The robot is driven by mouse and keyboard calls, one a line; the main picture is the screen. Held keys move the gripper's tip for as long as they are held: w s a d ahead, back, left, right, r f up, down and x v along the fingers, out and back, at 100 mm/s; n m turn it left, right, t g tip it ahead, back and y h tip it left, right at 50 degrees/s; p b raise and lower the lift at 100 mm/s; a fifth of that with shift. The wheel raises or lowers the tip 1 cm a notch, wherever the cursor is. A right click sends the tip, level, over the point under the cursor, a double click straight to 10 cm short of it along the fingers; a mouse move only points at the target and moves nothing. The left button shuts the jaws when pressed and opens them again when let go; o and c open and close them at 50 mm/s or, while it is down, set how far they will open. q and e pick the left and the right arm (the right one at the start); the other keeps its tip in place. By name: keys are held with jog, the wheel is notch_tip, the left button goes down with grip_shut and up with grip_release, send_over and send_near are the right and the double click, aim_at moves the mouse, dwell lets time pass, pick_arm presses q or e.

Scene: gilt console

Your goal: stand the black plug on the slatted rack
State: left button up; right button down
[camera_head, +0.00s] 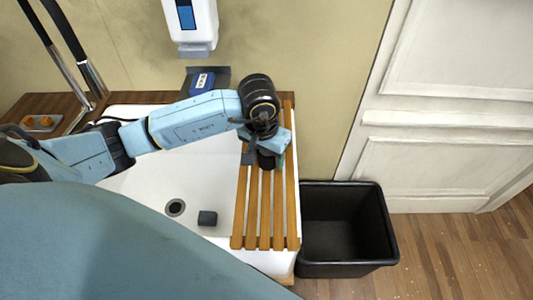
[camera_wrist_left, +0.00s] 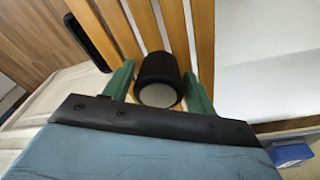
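A black cylindrical plug (camera_wrist_left: 160,70) with a pale round end facing the wrist camera sits between the green fingers of my left gripper (camera_wrist_left: 160,88). The fingers appear to press on both its sides. In the head view the plug (camera_head: 266,160) shows just below my left gripper (camera_head: 268,147), over the far half of the slatted wooden rack (camera_head: 250,205). It looks about upright; I cannot tell whether its lower end touches the slats. The rack lies across the right side of the white sink. My right gripper is not in view.
A second small dark cylinder (camera_head: 207,218) lies in the sink basin (camera_head: 150,195) near the drain (camera_head: 175,207). A black bin (camera_head: 345,225) stands right of the rack. A blue box (camera_head: 202,82) sits behind; a dispenser (camera_head: 190,25) hangs above. The rack's near half is clear.

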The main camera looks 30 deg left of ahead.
aim_at(263, 156)
pick_arm(q)
jog(key=shift+o, duration=0.9)
jog(key=shift+r, duration=0.15)
jog(key=shift+r, duration=0.4)
notch_tip(263, 156, up, 11)
jog(key=s, duration=0.1)
jog(key=shift+s+b, duration=0.3)
